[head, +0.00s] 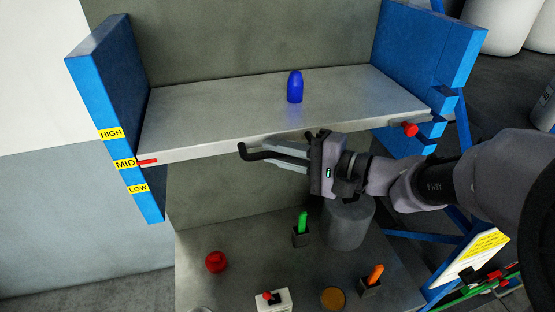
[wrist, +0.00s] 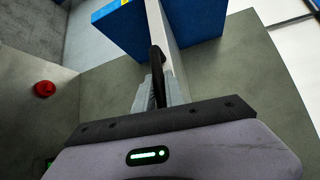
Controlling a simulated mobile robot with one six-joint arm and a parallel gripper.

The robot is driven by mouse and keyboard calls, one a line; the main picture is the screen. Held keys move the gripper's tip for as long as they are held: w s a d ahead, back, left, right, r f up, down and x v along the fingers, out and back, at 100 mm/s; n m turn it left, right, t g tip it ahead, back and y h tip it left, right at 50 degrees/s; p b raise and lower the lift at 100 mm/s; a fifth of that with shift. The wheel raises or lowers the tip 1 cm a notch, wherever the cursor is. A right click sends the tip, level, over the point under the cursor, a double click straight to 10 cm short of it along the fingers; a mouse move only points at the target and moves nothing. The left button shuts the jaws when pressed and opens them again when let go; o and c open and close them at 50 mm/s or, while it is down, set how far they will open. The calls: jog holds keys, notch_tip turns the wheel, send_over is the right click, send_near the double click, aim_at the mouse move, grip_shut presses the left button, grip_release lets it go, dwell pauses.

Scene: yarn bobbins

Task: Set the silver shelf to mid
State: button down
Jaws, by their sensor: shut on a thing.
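The silver shelf (head: 215,105) spans between two blue side panels. The red pointer (head: 147,162) at its left front corner is level with the yellow MID label (head: 125,164), between HIGH (head: 111,134) and LOW (head: 138,188). A black handle (head: 258,154) sticks out from the shelf's front edge. My gripper (head: 285,152) is shut on this handle, just below the front edge. In the wrist view the fingers (wrist: 160,92) close around the handle (wrist: 157,62). A red knob (head: 409,129) is at the shelf's right front end, by blue notched blocks (head: 433,129).
A blue bobbin (head: 295,87) stands upright on the shelf.

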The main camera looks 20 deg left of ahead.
jog(key=c, duration=1.4)
grip_release()
jog(key=b+v, duration=0.4)
jog(key=v, duration=1.3)
jog(key=s+a+f+g+h+b, duration=0.1)
jog(key=s+f+h+b, duration=0.4)
jog(key=f+b, duration=0.65)
jog(key=s+f+g+h+b, duration=0.1)
jog(key=s+f+h+b, duration=0.2)
jog(key=s+f+b, duration=0.85)
jog(key=w+d+f+t+h+b, duration=0.1)
jog(key=d+f+t+h+b, duration=0.1)
jog(key=f, duration=0.7)
jog(key=w+d+f+t+h+b, duration=0.1)
jog(key=d+f+h+b, duration=0.3)
jog(key=f, duration=0.6)
jog(key=shift+w+d+f+t+b, duration=0.35)
jog(key=shift+d+t+b, duration=0.25)
jog(key=shift+d+b, duration=0.3)
